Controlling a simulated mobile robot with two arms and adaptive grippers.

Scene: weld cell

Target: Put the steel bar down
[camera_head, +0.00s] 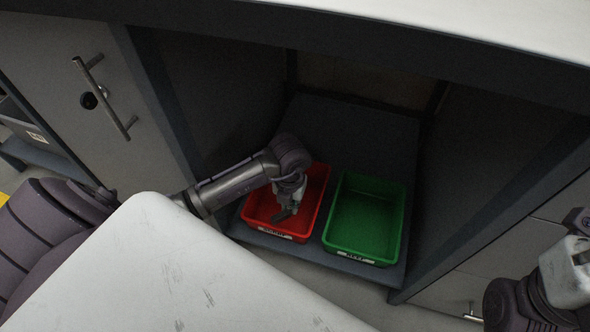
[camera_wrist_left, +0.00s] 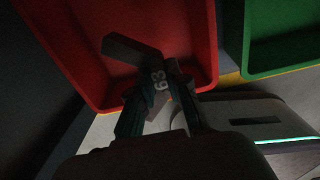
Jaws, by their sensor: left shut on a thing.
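The steel bar (camera_wrist_left: 130,49) is a short dark grey piece in the left wrist view, set crosswise at the fingertips of my left gripper (camera_wrist_left: 160,88). My left gripper is shut on it, over the red bin (camera_wrist_left: 200,45). In the head view the left gripper (camera_head: 287,208) reaches down into the red bin (camera_head: 320,185). Whether the bar touches the bin floor cannot be told. My right gripper (camera_head: 568,272) is partly visible at the right edge of the head view; its fingers are not clear.
A green bin (camera_head: 362,222) stands right of the red one and looks empty. Both stand on a dark shelf (camera_head: 345,125) inside an open cabinet with side walls and a top edge. A cabinet door with a bar handle (camera_head: 105,98) is at left.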

